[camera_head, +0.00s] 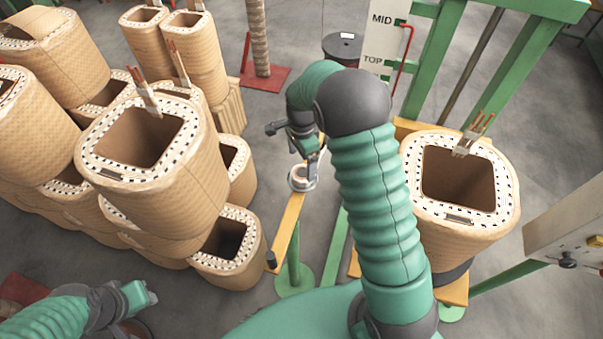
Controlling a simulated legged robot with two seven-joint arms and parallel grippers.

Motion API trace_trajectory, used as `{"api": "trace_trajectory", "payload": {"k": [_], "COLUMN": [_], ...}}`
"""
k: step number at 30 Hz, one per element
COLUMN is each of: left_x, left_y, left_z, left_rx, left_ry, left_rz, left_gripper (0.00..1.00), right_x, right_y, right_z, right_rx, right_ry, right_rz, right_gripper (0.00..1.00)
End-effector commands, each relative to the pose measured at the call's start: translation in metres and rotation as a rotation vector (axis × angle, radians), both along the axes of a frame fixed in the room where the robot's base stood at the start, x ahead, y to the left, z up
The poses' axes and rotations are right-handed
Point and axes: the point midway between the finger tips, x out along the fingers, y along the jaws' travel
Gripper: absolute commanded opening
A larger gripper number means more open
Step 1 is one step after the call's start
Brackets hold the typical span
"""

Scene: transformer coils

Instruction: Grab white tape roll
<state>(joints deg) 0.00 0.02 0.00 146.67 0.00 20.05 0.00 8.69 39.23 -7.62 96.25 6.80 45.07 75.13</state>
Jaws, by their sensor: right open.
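The white tape roll (302,178) lies on a narrow yellow-orange board (284,232) near the middle of the camera_head view. My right arm reaches in from the bottom and bends down over it. My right gripper (309,158) is open, just above and partly in front of the roll's far side; I cannot tell whether it touches the roll. My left gripper (140,297) is low at the left, far from the roll; its jaw gap is too small to make out.
Several brown coils (152,185) crowd the left side. Another coil (460,228) stands at the right by a green frame (433,62). A white sign (383,40) and a dark spool (342,47) are at the back. A grey control box (568,225) is at far right.

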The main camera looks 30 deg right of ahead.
Motion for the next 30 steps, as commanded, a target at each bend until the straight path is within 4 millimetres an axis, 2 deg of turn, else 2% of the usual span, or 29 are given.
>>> {"api": "trace_trajectory", "payload": {"k": [5,9,12,19,30], "left_x": [0.0,0.0,0.0,0.0,0.0], "left_y": [0.0,0.0,0.0,0.0,0.0], "left_z": [0.005,0.01,0.011,0.01,0.01], "left_rx": [0.0,0.0,0.0,0.0,0.0], "left_ry": [0.0,0.0,0.0,0.0,0.0], "left_rz": [0.0,0.0,0.0,0.0,0.0], "left_gripper": [0.36,0.36,0.36,0.36,0.36], "right_x": [-0.003,-0.003,-0.002,-0.002,-0.001], "right_y": [-0.001,0.0,0.0,-0.001,0.0], "right_z": [-0.018,-0.045,-0.056,-0.058,-0.058], "right_rx": [0.001,0.0,0.0,0.0,0.0], "right_ry": [0.001,0.002,0.0,-0.003,-0.003], "right_rz": [-0.001,-0.001,-0.001,0.0,0.001], "right_gripper": [0.9,0.9,0.9,0.89,0.4]}}
